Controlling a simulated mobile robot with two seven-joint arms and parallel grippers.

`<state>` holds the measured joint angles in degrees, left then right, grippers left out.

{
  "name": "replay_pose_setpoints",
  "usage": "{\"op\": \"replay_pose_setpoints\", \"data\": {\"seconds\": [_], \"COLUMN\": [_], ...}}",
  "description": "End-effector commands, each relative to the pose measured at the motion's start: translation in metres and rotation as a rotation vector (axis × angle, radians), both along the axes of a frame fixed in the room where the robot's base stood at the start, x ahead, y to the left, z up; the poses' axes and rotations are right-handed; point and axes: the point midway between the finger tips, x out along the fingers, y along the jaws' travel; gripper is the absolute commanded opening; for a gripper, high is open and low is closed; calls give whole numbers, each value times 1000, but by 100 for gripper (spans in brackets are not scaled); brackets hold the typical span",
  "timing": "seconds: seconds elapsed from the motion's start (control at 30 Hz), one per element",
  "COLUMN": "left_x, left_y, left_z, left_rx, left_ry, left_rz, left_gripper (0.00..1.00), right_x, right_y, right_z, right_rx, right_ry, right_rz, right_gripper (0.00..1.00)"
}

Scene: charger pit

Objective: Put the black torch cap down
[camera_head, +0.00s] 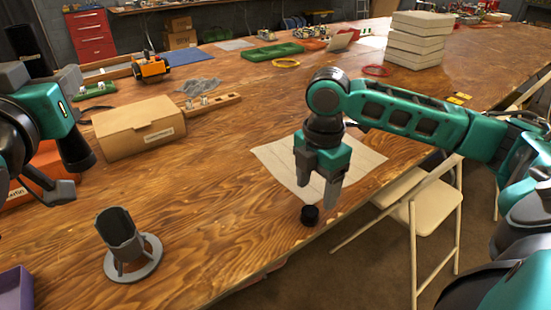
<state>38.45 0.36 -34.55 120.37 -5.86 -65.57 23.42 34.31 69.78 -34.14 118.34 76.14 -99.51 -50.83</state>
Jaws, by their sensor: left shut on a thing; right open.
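The black torch cap (310,214) is a small dark round piece on the wooden table, near its front edge. My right gripper (318,190) points down just above the cap with its fingers apart. The cap lies below the fingertips, and I cannot tell whether a finger touches it. My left gripper (60,182) is at the left edge of the view, shut on a dark cylindrical thing (76,150). Part of that arm is cut off by the picture edge.
A grey round-based stand (134,262) is on the table at front left. A cardboard box (138,130) is beside my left gripper. A white sheet (275,158) lies behind my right gripper. A folding chair (430,203) stands beyond the table edge. Bare wood lies between stand and cap.

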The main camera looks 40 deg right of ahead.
Motion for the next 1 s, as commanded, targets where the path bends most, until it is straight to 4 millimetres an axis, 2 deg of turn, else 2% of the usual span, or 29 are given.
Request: {"op": "replay_pose_setpoints", "data": {"seconds": [0.27,0.5,0.6,0.87,1.0], "left_x": [0,0,0,0,0], "left_y": [0,0,0,0,0], "left_z": [1,1,1,1,1], "left_rx": [-1,-1,-1,-1,-1], "left_ry": [-2,-2,-2,-2,-2], "left_rz": [0,0,0,0,0], "left_gripper": [0,0,0,0,0], "right_x": [1,4,4,4,4], "right_y": [1,4,4,4,4], "right_z": [-24,-59,-67,-68,-68], "right_rx": [2,2,1,1,1], "right_ry": [1,2,0,-1,-2], "right_rz": [0,-1,0,1,0], "right_gripper": [69,69,69,68,55]}}
